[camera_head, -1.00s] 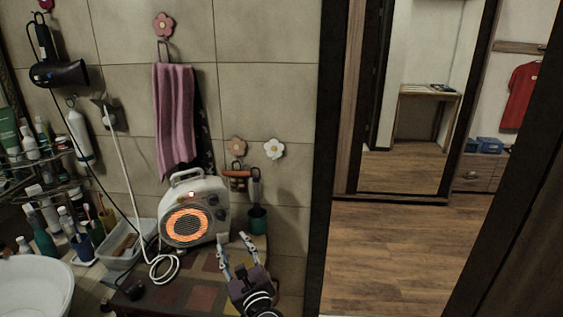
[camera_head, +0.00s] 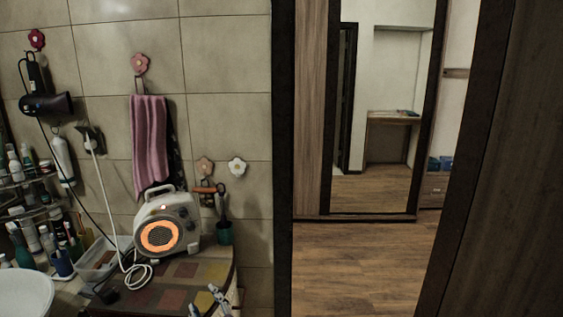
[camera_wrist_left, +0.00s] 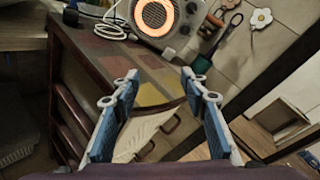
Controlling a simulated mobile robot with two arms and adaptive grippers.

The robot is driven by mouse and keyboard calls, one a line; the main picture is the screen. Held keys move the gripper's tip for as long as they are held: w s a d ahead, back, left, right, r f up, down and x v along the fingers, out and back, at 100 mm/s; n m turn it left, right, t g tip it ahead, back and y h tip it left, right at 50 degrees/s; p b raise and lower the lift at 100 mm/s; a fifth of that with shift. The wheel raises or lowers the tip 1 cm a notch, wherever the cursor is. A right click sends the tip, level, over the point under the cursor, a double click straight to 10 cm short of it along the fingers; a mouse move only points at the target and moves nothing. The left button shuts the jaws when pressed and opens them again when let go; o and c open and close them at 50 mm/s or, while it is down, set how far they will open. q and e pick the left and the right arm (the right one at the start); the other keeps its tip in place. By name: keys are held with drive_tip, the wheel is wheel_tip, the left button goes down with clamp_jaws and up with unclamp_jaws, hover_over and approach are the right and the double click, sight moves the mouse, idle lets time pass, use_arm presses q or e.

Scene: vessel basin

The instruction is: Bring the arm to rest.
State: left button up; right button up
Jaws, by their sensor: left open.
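My left gripper (camera_head: 210,301) shows at the bottom edge of the head view, in front of the tiled-top table. Only its fingertips are visible there. In the left wrist view, its two blue and grey fingers (camera_wrist_left: 160,108) stand apart with nothing between them. Past them lie the table's front corner and a pale surface lower down. My right gripper is in neither view.
A dark door frame (camera_head: 283,150) rises at the right. Wooden floor (camera_head: 360,262) beyond is clear.

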use_arm(q)
drive_tip(key=s+a+f+n+g+h, duration=0.35)
drive_tip(key=s+f+n+g, duration=0.25)
drive_tip(key=s+f+n, duration=0.8)
drive_tip(key=s+d+n+g+h, duration=0.2)
drive_tip(key=s+n+g+h, duration=0.4)
drive_tip(key=s, duration=1.6)
wheel_tip(320, 180, down, 27)
drive_tip(key=s+n+b, duration=0.1)
drive_tip(key=s+b, duration=0.1)
drive_tip(key=b, duration=0.1)
drive_tip(key=s+a+f+g+y+b, duration=0.1)
drive_tip(key=s+a+f+b, duration=0.1)
drive_tip(key=s+f, duration=1.6)
wheel_tip(320, 180, down, 2)
drive_tip(key=shift+a+f+b, duration=0.15)
drive_tip(key=shift+a+b, duration=0.2)
drive_tip(key=shift+a, duration=0.1)
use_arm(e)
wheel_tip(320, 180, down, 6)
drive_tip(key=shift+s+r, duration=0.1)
